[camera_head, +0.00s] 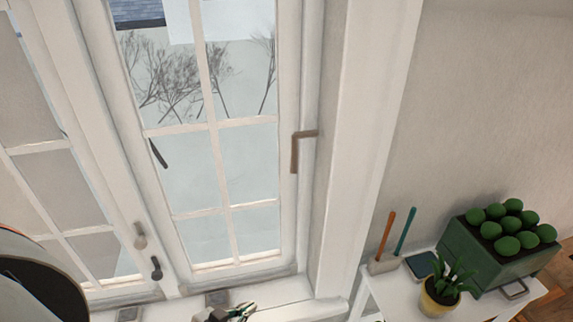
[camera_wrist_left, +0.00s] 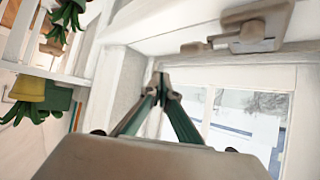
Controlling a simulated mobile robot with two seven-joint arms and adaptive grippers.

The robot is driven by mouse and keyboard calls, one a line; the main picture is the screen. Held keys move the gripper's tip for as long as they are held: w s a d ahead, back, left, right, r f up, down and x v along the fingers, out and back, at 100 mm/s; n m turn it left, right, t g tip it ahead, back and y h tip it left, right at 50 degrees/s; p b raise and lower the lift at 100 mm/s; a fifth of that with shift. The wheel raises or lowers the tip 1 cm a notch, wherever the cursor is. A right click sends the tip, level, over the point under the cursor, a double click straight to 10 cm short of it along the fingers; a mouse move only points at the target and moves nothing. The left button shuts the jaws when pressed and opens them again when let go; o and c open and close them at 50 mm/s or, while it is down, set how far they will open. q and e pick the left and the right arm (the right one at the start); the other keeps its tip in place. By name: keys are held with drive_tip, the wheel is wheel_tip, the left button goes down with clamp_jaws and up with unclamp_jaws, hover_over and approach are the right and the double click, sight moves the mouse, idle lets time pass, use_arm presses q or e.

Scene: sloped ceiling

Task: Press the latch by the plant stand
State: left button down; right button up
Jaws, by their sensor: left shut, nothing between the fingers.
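A brown L-shaped handle (camera_head: 296,152) is on the right side of the window frame, the nearest window fitting to the plant stand (camera_head: 393,291). A small grey fitting (camera_head: 217,298) sits on the sill; a blocky brown-grey latch-like fitting (camera_wrist_left: 252,28) at the top right of the wrist view may be the same one. I cannot tell which is the task's latch. My left gripper (camera_head: 242,312) is low by the sill, close to the grey fitting and well below the handle. In the wrist view its fingertips (camera_wrist_left: 161,84) meet, empty and apart from the fitting. My right gripper is not seen.
The white stand holds a green planter (camera_head: 478,262), a yellow pot (camera_head: 438,301) and a holder with two tools (camera_head: 384,264). A pale (camera_head: 140,236) and a dark handle (camera_head: 156,268) are on the window's left. A wide white post (camera_head: 362,150) separates window and stand.

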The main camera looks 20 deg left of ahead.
use_arm(q)
drive_tip(key=w+a+r+n+t+h+b, duration=0.1)
drive_tip(key=w+a+r+n+h+b, duration=0.1)
drive_tip(key=w+a+r+b, duration=0.3)
drive_tip(key=w+a+r+n+h+b, duration=0.1)
drive_tip(key=w+a+r+n+b, duration=0.15)
drive_tip(key=w+r, duration=0.35)
drive_tip(key=d+r+n+h+b, duration=0.1)
drive_tip(key=r+n+h, duration=0.1)
drive_tip(key=r, duration=0.7)
drive_tip(key=d+r+n+h+b, duration=0.1)
drive_tip(key=r+h, duration=0.2)
drive_tip(key=r, duration=0.6)
drive_tip(key=r+n+t+h+b, duration=0.1)
drive_tip(key=r+n+h, duration=0.1)
drive_tip(key=r, duration=0.7)
drive_tip(key=shift+w+d+r+n+h, duration=0.1)
drive_tip(key=shift+w+d+n+h, duration=0.2)
drive_tip(key=shift+d+n, duration=0.1)
drive_tip(key=shift+p+x, duration=0.4)
drive_tip(key=shift+x, duration=4.6)
